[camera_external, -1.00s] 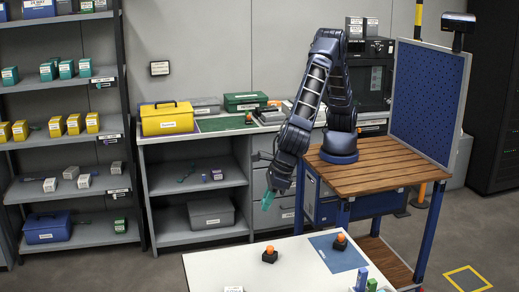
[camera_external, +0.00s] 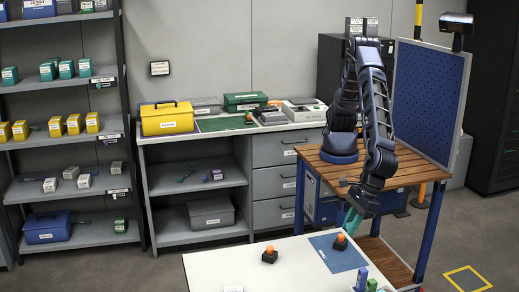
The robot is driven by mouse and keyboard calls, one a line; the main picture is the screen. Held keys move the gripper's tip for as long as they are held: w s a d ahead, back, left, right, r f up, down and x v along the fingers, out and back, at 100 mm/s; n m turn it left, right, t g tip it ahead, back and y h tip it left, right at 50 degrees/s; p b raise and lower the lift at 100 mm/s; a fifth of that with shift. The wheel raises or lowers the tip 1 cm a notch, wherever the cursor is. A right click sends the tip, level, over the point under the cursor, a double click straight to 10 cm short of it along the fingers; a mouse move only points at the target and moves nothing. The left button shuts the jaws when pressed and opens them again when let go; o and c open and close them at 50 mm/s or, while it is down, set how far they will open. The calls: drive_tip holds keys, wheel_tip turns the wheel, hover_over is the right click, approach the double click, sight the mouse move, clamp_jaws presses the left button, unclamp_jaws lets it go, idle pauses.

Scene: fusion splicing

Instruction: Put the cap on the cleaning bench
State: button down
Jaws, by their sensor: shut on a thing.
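My gripper (camera_external: 346,230), with teal fingers, points down over the white table's far right side. Its tips are at an orange-topped black piece (camera_external: 341,240) at the edge of a blue mat (camera_external: 346,258). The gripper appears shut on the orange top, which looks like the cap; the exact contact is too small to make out. The piece stands upright at table height. A second, similar orange-topped black piece (camera_external: 270,254) stands to the left on the white table (camera_external: 218,268). I cannot tell from the picture which surface is the cleaning bench.
A blue block (camera_external: 361,279) and a green block (camera_external: 371,285) stand at the table's front right. A wooden-topped cart (camera_external: 400,172) with a blue pegboard (camera_external: 430,100) stands behind. A grey counter with a yellow box (camera_external: 167,121) is at the back. The white table's left part is mostly clear.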

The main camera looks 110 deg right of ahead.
sight(340, 277)
wheel_tip(340, 277, down, 17)
drive_tip(key=shift+r, duration=0.1)
idle(0.5)
drive_tip(key=c, duration=1.3)
unclamp_jaws()
drive_tip(key=shift+o, duration=0.2)
drive_tip(key=v, duration=1.2)
